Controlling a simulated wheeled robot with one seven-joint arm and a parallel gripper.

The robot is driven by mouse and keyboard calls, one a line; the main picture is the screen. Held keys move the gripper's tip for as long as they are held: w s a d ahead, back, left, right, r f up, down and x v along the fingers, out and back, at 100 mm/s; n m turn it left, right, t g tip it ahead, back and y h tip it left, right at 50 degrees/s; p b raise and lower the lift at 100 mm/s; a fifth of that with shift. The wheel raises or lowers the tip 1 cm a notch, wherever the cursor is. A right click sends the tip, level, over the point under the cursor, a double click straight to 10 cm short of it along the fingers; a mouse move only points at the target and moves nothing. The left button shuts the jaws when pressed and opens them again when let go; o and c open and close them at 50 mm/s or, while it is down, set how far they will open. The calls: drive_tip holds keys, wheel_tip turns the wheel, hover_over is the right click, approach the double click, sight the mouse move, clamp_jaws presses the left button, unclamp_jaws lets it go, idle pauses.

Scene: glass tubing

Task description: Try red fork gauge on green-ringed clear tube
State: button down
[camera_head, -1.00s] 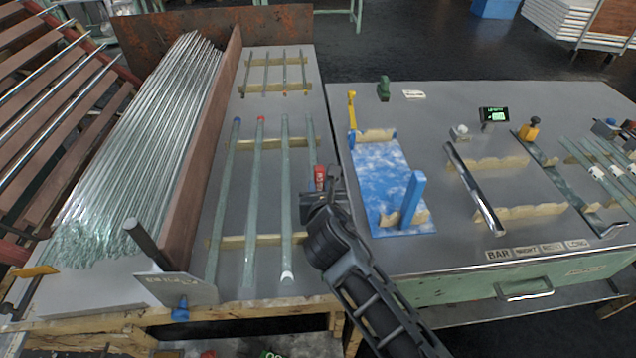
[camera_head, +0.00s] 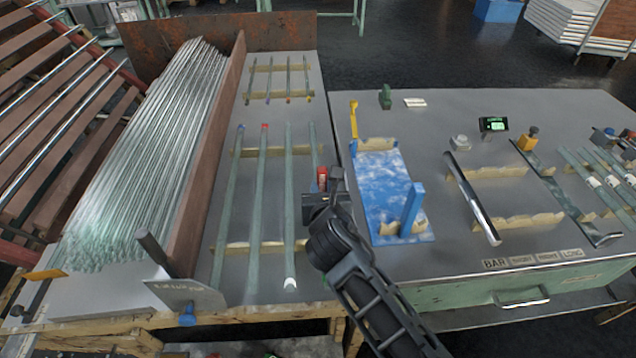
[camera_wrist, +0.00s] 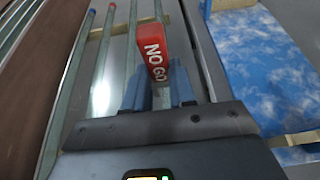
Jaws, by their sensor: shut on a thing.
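My gripper (camera_head: 324,196) is shut on the red fork gauge (camera_head: 322,178), low over the right side of the left bench. In the wrist view the gauge (camera_wrist: 153,48) stands out beyond the fingertips (camera_wrist: 158,90), its white "NO GO" lettering facing the camera. The rightmost long clear tube (camera_head: 313,148) runs beside and behind the gauge, partly hidden by it and my gripper. I cannot tell whether the prongs touch or straddle it. Other long tubes lie to its left: one blue-ended (camera_head: 230,195), one red-ended (camera_head: 259,195), one white-ended (camera_head: 289,200). No green ring is distinct.
The long tubes lie on notched wooden rests (camera_head: 265,245). A brown divider (camera_head: 208,150) and a stack of tubing (camera_head: 150,150) stand left. Shorter tubes (camera_head: 289,75) lie at the back. Right are a blue-patterned board (camera_head: 382,180) with a blue post (camera_head: 412,208) and a metal bar (camera_head: 472,198).

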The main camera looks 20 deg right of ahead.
sight(322, 174)
drive_tip(key=shift+r, duration=2.15)
